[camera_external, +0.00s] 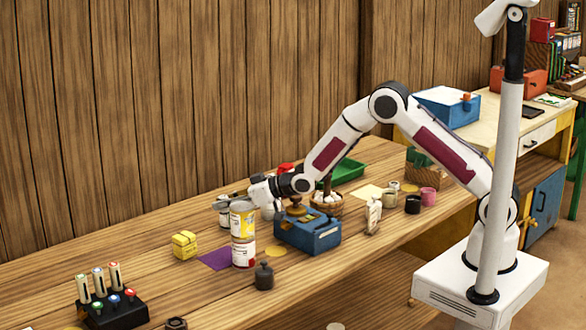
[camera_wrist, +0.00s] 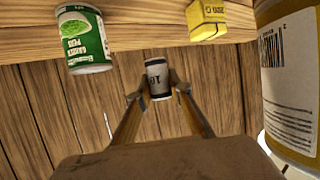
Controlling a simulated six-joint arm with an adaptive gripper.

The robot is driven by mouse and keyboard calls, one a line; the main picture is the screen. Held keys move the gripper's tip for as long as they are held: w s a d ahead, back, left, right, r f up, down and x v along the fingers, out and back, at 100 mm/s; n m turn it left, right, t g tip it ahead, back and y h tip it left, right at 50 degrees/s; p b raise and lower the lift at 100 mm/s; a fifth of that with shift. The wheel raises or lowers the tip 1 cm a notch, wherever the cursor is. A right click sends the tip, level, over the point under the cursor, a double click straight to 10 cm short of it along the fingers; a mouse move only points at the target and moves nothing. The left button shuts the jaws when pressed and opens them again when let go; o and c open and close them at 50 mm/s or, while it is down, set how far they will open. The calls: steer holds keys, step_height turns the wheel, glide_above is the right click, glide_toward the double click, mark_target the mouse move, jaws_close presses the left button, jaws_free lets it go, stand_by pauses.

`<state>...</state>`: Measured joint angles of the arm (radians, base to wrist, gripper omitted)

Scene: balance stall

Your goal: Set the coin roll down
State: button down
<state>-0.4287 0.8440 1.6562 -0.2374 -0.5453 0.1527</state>
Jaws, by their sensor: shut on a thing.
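The coin roll (camera_wrist: 158,78) is a small pale cylinder with dark end bands and dark print. In the wrist view it sits between the two fingertips of my gripper (camera_wrist: 158,92), which is shut on it. Wall planks show behind it, and no surface is seen touching it. In the external view my gripper (camera_external: 230,202) is above the table (camera_external: 150,265), close to a yellow-labelled can (camera_external: 242,223) stacked on a white-labelled can (camera_external: 243,251). The roll is hard to make out there.
A yellow block (camera_external: 184,245) stands left of the cans, near a purple mat (camera_external: 216,258). A blue box (camera_external: 308,234) stands to the right. A dark weight (camera_external: 263,276) stands in front. A green pea can (camera_wrist: 83,40) shows in the wrist view. The table's left part has free room.

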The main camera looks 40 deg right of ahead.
glide_above(227, 243)
steer(key=shift+w+f, duration=0.15)
steer(key=shift+f, duration=2.85)
steer(key=shift+f, duration=1.9)
steer(key=shift+f, duration=0.15)
steer(key=c, duration=1.8)
jaws_free()
steer(key=shift+c, duration=0.2)
